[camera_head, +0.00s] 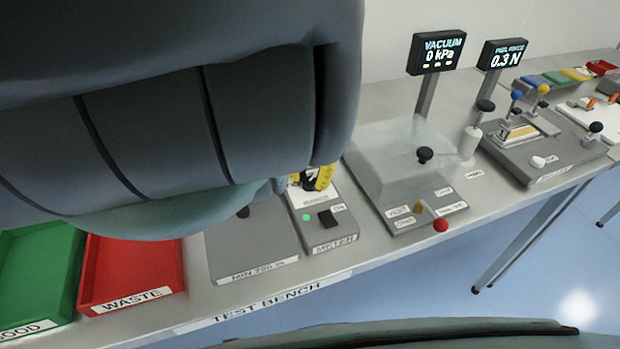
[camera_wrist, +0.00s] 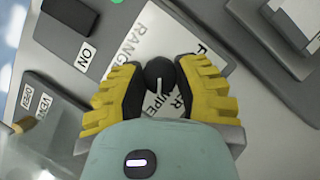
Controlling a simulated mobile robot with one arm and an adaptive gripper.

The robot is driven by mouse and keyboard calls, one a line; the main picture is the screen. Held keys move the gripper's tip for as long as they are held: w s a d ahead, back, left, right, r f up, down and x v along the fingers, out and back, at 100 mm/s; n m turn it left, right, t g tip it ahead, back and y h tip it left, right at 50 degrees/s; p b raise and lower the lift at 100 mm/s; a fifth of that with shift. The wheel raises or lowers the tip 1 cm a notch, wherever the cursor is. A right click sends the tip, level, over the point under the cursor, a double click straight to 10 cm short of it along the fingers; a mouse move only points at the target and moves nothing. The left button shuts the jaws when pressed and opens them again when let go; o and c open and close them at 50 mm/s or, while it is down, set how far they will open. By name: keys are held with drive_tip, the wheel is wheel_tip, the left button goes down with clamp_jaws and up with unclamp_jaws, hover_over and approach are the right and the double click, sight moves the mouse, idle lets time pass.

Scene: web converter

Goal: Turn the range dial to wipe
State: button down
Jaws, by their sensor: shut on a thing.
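The range dial (camera_wrist: 160,72) is a round black knob with a white pointer line, on a white plate (camera_wrist: 150,40) printed RANGE. My gripper (camera_wrist: 161,78) has its yellow ribbed fingers closed on the dial from both sides. The pointer line runs toward the bottom of the wrist view, near partly covered lettering that seems to read WIPE. Other labels on the plate are partly hidden by the fingers. In the head view the meter (camera_head: 325,235) stands on the bench, and a yellow finger (camera_head: 325,178) shows at its dial, mostly hidden behind my arm.
The meter's black ON switch (camera_head: 327,218) and green light (camera_head: 306,217) are in front of the dial. A grey platform (camera_head: 250,245) lies left of the meter, and a clear-covered vacuum unit (camera_head: 400,160) right. Red waste (camera_head: 130,270) and green good (camera_head: 35,265) trays stand farther left.

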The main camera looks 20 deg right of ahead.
drive_tip(key=shift+m, duration=0.4)
drive_tip(key=c, duration=0.6)
unclamp_jaws()
drive_tip(key=v, duration=1.2)
drive_tip(key=shift+s+d, duration=0.1)
